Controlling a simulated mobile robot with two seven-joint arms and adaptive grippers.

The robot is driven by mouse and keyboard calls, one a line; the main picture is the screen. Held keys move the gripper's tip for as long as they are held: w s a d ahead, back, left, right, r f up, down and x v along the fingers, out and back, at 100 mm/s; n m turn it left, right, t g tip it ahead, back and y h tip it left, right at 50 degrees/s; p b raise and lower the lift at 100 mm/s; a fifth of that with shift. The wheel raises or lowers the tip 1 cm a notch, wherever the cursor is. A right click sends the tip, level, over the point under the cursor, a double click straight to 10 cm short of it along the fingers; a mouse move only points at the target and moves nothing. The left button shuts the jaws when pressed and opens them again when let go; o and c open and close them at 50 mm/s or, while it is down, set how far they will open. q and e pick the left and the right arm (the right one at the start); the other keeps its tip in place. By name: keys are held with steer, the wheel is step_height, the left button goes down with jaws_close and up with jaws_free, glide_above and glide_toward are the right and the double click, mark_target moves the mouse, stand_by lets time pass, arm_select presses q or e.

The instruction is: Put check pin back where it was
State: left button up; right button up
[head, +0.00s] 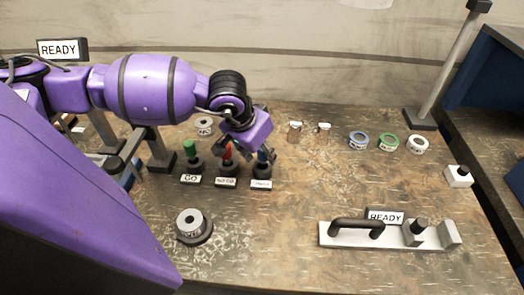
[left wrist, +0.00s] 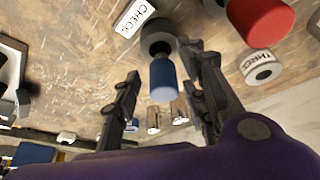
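The check pin has a blue top (left wrist: 163,82) and stands in a dark round holder (left wrist: 157,38) beside the CHECK label (left wrist: 135,18). In the head view the pin's blue top (head: 262,156) is partly hidden by my left gripper (head: 261,148), with its label (head: 261,184) just in front. In the left wrist view my left gripper (left wrist: 163,68) is open, one finger on each side of the blue top, with gaps showing. My right gripper is not in view.
The green GO pin (head: 190,147) and red NO-GO pin (head: 227,153) stand in holders left of it. A grey round piece (head: 193,226) is at the front left. A handled fixture (head: 375,236) is at the front right. Coloured rings (head: 388,142) lie behind.

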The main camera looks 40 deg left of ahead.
arm_select(q)
steer(key=shift+r, duration=0.2)
steer(key=p+v, duration=0.2)
steer(key=v, duration=1)
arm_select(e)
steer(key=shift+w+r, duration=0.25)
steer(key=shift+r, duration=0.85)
